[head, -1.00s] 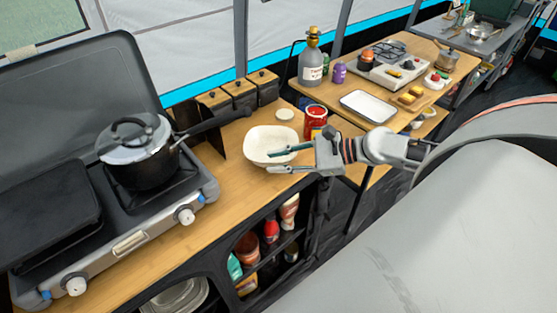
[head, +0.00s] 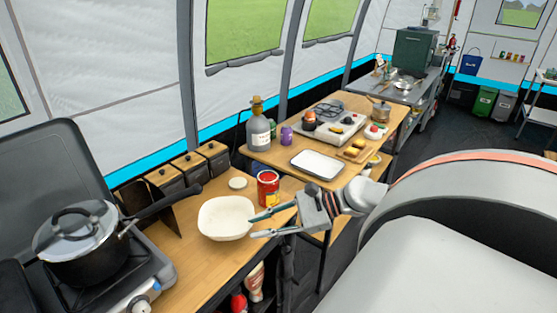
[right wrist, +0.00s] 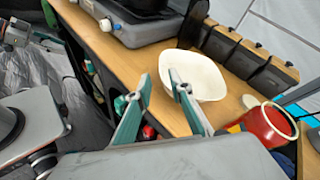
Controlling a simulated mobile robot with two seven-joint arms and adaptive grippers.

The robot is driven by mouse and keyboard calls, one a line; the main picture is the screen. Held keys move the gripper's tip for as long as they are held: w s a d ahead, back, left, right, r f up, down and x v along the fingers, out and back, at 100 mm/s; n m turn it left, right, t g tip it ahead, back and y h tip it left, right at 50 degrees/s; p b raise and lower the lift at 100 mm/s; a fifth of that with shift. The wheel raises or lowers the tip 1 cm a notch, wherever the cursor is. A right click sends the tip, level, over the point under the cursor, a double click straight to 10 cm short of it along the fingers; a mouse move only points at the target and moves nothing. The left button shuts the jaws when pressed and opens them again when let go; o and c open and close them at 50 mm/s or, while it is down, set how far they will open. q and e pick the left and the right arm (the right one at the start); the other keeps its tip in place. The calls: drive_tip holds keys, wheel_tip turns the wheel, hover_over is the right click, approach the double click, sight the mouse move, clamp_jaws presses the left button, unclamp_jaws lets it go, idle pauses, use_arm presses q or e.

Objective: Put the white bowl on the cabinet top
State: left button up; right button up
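The white bowl (head: 222,222) stands upright on the wooden counter top (head: 190,255), between the stove and the red can. It also shows in the right wrist view (right wrist: 208,78). My right gripper (head: 252,226) is open and empty at the bowl's right side. One finger overlaps the bowl's near rim in the right wrist view; the other finger is outside it, over the counter edge. I cannot tell whether the finger touches the rim. My left gripper does not show in the head view.
A red can (head: 268,189) stands close behind the gripper. A pot (head: 85,245) sits on the stove at left, its handle reaching toward the bowl. Dark canisters (head: 188,168) line the back. A lower table holds a white tray (head: 318,165), bottle (head: 258,130) and cooker (head: 335,122).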

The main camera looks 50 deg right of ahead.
drive_tip(key=v, duration=0.5)
drive_tip(key=s+f+n+h, duration=0.2)
drive_tip(key=f+n, duration=0.2)
drive_tip(key=f, duration=0.4)
drive_tip(key=s+a+f+n+h, duration=0.1)
drive_tip(key=s+f+n+h, duration=0.15)
drive_tip(key=f, duration=0.45)
drive_tip(key=s+f+n+h, duration=0.1)
drive_tip(key=f+n, duration=0.3)
drive_tip(key=f, duration=0.4)
drive_tip(key=a+f+n+h, duration=0.1)
drive_tip(key=a+f+n, duration=0.1)
drive_tip(key=a+n, duration=0.6)
drive_tip(key=a+f+n+h, duration=0.1)
drive_tip(key=a+f+n, duration=0.2)
drive_tip(key=a+n, duration=0.5)
drive_tip(key=a, duration=0.2)
drive_tip(key=shift+w+a+f+t, duration=0.25)
drive_tip(key=shift+f+t, duration=0.05)
drive_tip(key=shift+d, duration=0.1)
